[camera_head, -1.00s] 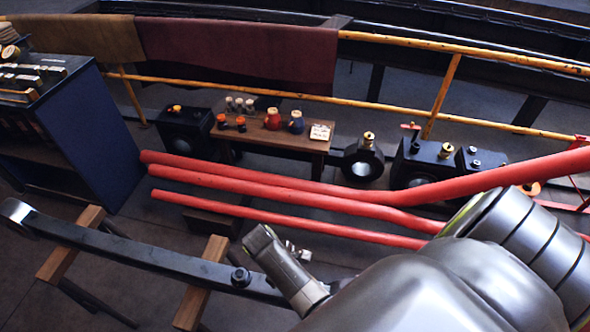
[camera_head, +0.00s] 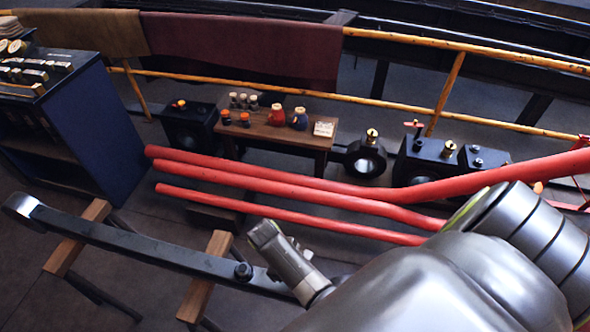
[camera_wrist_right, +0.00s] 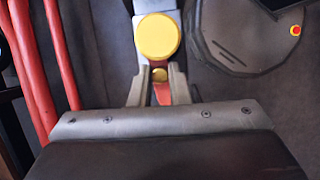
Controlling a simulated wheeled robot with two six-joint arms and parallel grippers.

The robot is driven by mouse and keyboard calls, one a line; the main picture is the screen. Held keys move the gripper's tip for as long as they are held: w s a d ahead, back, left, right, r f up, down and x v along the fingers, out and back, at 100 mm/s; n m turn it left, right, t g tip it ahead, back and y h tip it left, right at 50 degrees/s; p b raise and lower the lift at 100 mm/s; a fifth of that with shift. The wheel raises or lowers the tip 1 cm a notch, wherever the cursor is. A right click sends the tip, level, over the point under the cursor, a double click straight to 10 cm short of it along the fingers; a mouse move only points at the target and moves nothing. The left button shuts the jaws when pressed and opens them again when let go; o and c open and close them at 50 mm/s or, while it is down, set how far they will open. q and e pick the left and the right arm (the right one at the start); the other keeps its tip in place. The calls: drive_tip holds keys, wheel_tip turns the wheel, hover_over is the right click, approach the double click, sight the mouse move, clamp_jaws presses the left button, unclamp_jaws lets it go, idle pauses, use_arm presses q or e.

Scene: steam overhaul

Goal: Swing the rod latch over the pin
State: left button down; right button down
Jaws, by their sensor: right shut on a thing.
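The long dark rod (camera_head: 150,247) lies across two wooden-topped trestles in the head view. It has a round eye at its left end and a dark bolt (camera_head: 243,271) on top; its right part is hidden behind my arm. In the right wrist view, a grey bar carries a large yellow round cap (camera_wrist_right: 158,37). Below the cap is a small brass knob above a red piece (camera_wrist_right: 162,94), seemingly the latch handle. My right gripper (camera_wrist_right: 160,98) is shut on this red piece. I cannot tell which part is the pin. My left gripper is out of view.
Several red pipes (camera_head: 290,205) run behind the rod. A small wooden bench (camera_head: 285,135) with pots stands beyond them, and a dark blue cabinet (camera_head: 105,150) at left. A yellow railing (camera_head: 300,97) crosses the back. Black fittings (camera_head: 430,160) stand behind the pipes.

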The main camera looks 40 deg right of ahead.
drive_tip(key=shift+s+a+r+m+g+p, duration=0.1)
drive_tip(key=shift+m+g+p, duration=0.2)
drive_tip(key=shift+m, duration=0.2)
drive_tip(key=c, duration=1.4)
unclamp_jaws()
drive_tip(key=shift+o, duration=0.2)
drive_tip(key=shift+y, duration=0.3)
drive_tip(key=p+v, duration=0.6)
drive_tip(key=v, duration=1.1)
drive_tip(key=shift+a, duration=0.15)
